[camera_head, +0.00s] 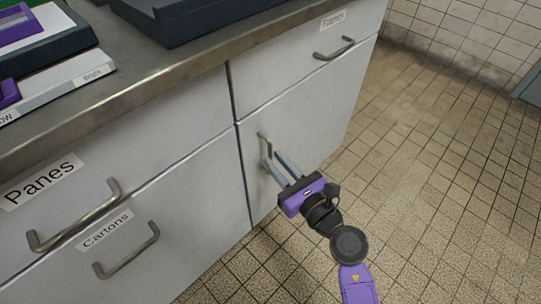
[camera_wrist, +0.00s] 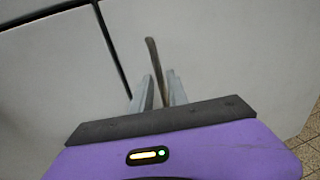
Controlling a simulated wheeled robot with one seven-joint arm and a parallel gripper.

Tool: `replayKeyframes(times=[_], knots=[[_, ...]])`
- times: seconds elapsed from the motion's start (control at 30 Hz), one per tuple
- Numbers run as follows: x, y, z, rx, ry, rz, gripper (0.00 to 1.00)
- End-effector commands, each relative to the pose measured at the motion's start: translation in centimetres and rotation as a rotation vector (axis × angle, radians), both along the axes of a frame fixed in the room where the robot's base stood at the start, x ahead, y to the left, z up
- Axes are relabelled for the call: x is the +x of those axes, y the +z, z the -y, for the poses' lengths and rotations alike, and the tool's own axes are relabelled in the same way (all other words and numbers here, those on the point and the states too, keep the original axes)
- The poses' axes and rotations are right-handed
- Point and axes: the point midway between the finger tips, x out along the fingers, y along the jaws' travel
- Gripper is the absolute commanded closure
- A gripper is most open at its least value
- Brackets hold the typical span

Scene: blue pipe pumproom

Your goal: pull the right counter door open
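The right counter door (camera_head: 302,132) is the plain pale lower-right panel in the head view, flush with the counter front. Its upright metal bar handle (camera_head: 264,145) is near the door's left edge. My gripper (camera_head: 273,158) points at this handle from the lower right. In the wrist view, the handle (camera_wrist: 154,62) runs down between the two grey fingers of my gripper (camera_wrist: 159,80). The fingers are apart, with a gap showing on each side of the bar, so it looks open around the handle. The lower end of the handle is partly hidden by the fingers.
A drawer labelled "Frames" (camera_head: 300,62) is above the door. "Panes" (camera_head: 105,150) and "Cartons" (camera_head: 185,215) drawers with bar handles are to the left. Trays and boxes (camera_head: 50,45) lie on the metal countertop (camera_head: 150,82). The tiled floor (camera_head: 430,170) is clear to the right.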

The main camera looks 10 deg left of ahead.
Motion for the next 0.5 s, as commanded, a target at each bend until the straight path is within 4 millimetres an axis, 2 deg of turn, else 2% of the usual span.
replayKeyframes(times=[0.2,0.5], knots=[[1.9,0.0,-1.6,0.001,0.001,0.001,0.8],[2.2,0.0,-1.9,0.002,0.0,-0.001,0.8]])
